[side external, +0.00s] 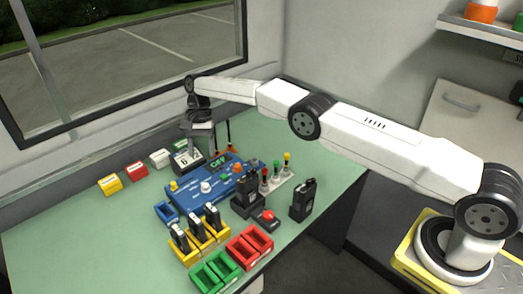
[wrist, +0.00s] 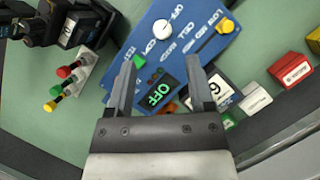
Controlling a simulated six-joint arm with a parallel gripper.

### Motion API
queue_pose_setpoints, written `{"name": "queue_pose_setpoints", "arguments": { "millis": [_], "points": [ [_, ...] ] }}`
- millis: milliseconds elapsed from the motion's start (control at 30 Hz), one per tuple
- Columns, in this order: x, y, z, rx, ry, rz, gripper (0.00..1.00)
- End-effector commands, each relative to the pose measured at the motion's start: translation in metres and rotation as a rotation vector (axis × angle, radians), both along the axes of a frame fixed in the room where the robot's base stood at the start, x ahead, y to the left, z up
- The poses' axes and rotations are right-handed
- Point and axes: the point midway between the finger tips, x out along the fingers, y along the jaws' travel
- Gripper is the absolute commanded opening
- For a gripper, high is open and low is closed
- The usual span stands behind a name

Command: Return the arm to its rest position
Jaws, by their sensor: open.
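My arm stretches left across the green table, and my gripper (side external: 200,146) is over the back of the blue panel (side external: 180,200), pointing down. In the wrist view my gripper (wrist: 160,62) has its two fingers apart, with nothing held between them. The blue panel (wrist: 200,48) lies below the fingers. Whether the fingertips touch the panel cannot be told.
A block marked 6 (side external: 187,160) stands close to my gripper. Radios stand in a yellow rack (side external: 207,240), near green bins (side external: 216,271) and red bins (side external: 250,247). Another radio (side external: 303,200) stands at right. The window wall is behind; the table's back right is clear.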

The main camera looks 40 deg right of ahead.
Motion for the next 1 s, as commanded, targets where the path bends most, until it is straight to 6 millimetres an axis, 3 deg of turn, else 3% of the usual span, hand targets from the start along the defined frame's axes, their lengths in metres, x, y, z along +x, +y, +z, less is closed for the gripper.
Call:
{"name": "queue_pose_setpoints", "arguments": {
  "millis": [200,733,1000],
  "points": [
    [0.0,0.0,0.014,0.001,-0.001,0.0,0.68],
    [0.0,-0.001,0.016,-0.001,-0.007,0.004,0.68],
    [0.0,-0.011,0.027,-0.01,-0.059,0.032,0.68]
  ]
}}
